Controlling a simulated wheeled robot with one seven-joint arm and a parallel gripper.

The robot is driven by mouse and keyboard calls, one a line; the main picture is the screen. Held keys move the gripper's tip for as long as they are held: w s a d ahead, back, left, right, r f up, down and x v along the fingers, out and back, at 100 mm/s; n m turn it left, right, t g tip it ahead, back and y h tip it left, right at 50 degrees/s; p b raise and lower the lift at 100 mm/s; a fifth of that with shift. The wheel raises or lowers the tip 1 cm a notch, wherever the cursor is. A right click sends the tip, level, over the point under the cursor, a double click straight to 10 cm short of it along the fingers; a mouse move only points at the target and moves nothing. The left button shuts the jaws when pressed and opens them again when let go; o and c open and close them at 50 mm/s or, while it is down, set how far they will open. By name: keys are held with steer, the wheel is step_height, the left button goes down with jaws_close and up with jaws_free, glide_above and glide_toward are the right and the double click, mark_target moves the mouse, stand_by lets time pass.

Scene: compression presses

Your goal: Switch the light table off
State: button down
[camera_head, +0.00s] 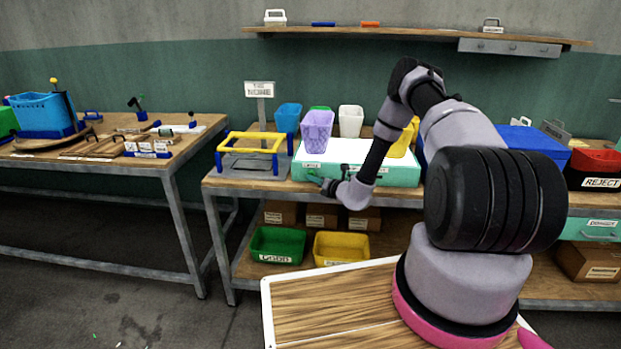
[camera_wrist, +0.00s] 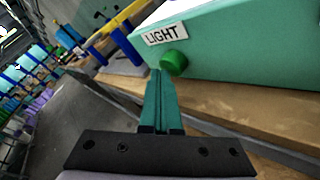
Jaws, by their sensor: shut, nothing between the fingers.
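The light table (camera_head: 398,174) is a teal box with a bright white top on the middle bench. Its front face also shows in the wrist view (camera_wrist: 225,52), with a white label reading LIGHT (camera_wrist: 166,32). A round green knob (camera_wrist: 174,63) sits on that face below the label. My gripper (camera_wrist: 160,73) is shut and empty, its teal fingers together. The fingertips are just left of the knob and close to it; I cannot tell whether they touch. In the head view my gripper (camera_head: 318,180) is at the left front of the light table.
A yellow-and-blue frame (camera_head: 250,142) stands left of the light table. Purple (camera_head: 316,130), blue (camera_head: 287,118) and white (camera_head: 351,121) bins stand on or behind the table. Green (camera_head: 277,243) and yellow (camera_head: 341,247) trays are on the shelf below. The floor at left is open.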

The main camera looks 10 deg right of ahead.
steer(key=shift+w, duration=0.15)
steer(key=shift+s+a, duration=0.15)
steer(key=shift+s, duration=0.5)
steer(key=s+a, duration=0.2)
steer(key=s, duration=0.3)
steer(key=shift+s, duration=0.35)
